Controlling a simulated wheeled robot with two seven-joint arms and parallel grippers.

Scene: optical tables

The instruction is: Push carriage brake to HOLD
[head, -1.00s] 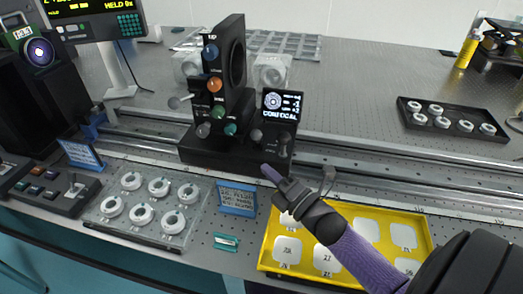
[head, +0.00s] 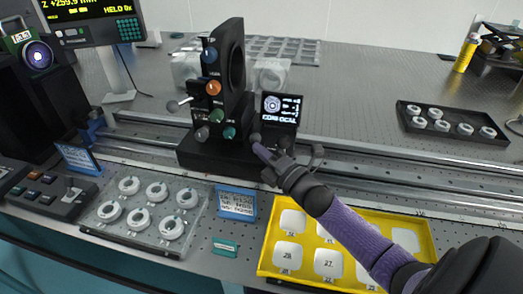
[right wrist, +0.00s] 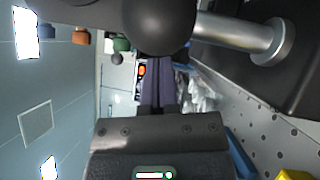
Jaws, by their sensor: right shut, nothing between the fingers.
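The black carriage (head: 215,150) stands on the rails, with a tall upright and coloured knobs. At the right of its base, beside the small CONFOCAL display (head: 281,108), is a dark ball knob (head: 255,138) that looks like the brake lever's. No HOLD marking is readable on the carriage. My left gripper is not in view.
A yellow tray (head: 263,262) with white pieces lies under my right forearm. A clear tray of white rings (head: 100,228) and a blue sign (head: 235,203) are at the front left. A black tray (head: 405,118) stands at the right. Long rails run beneath the carriage.

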